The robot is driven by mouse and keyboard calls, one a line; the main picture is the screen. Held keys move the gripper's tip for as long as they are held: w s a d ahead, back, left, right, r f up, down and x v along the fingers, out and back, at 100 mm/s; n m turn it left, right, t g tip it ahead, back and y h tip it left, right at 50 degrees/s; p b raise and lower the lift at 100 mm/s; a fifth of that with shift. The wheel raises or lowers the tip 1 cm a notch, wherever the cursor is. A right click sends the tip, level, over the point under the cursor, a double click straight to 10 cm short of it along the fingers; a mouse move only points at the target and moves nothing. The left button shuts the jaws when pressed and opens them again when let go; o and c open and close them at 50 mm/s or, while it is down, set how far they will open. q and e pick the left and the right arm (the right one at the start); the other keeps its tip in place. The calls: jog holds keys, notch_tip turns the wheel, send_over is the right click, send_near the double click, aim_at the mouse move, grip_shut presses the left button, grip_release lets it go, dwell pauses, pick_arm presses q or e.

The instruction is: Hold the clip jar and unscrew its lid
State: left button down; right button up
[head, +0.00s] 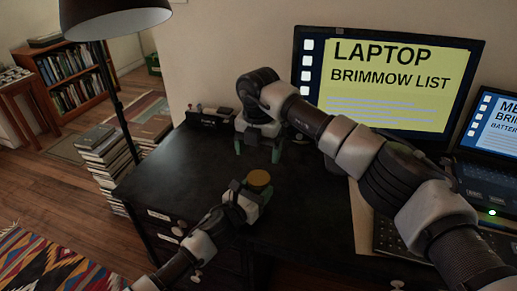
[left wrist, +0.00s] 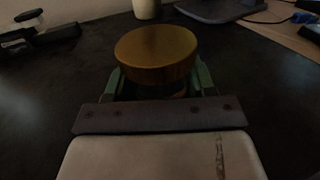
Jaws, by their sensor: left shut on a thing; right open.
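The clip jar's gold, round lid (head: 259,178) sits level on top, near the desk's front edge. In the left wrist view the lid (left wrist: 156,52) fills the upper middle, and most of the jar's body is hidden beneath it and behind my gripper. My left gripper (head: 248,198) is shut around the jar just below the lid, with a green finger on each side; its fingers also show in the left wrist view (left wrist: 158,82). My right gripper (head: 258,150) points down, open and empty, behind the jar and apart from it.
The black desk (head: 180,170) is clear left of the jar. A dark organizer (head: 210,117) stands at the back. A monitor (head: 390,85) and a laptop (head: 490,130) are at the right. A lamp (head: 115,18) and book stacks (head: 105,155) stand left of the desk.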

aim_at(258, 177)
jog(key=m, duration=1.3)
jog(key=shift+f, duration=3.95)
